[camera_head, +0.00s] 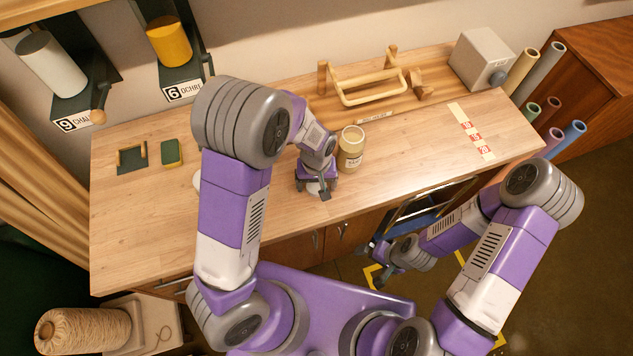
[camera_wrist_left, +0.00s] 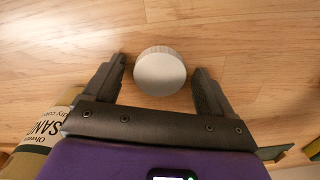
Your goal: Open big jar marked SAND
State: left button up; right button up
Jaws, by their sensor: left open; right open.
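The big jar (camera_head: 351,155) stands upright on the wooden table, just right of my left gripper. Its label reads SAND in the left wrist view (camera_wrist_left: 40,130). Its top shows a pale round rim, and I cannot tell how deep it is open. A pale round lid-like disc (camera_wrist_left: 160,71) lies on the table between the fingers of my left gripper (camera_wrist_left: 160,85), with gaps on both sides. My left gripper (camera_head: 318,190) is open and points down at the disc. My right gripper (camera_head: 378,275) is open and empty, low in front of the table edge.
A wooden rack (camera_head: 370,90) stands behind the jar, and a grey box (camera_head: 482,58) is at the back right. A green block (camera_head: 172,153) lies at the left. A strip with red labels (camera_head: 472,132) lies at the right. The front right tabletop is clear.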

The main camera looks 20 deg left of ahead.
aim_at(316, 186)
pick_arm(q)
notch_tip(316, 186, up, 12)
jog(key=p, duration=0.2)
jog(key=shift+r, duration=0.15)
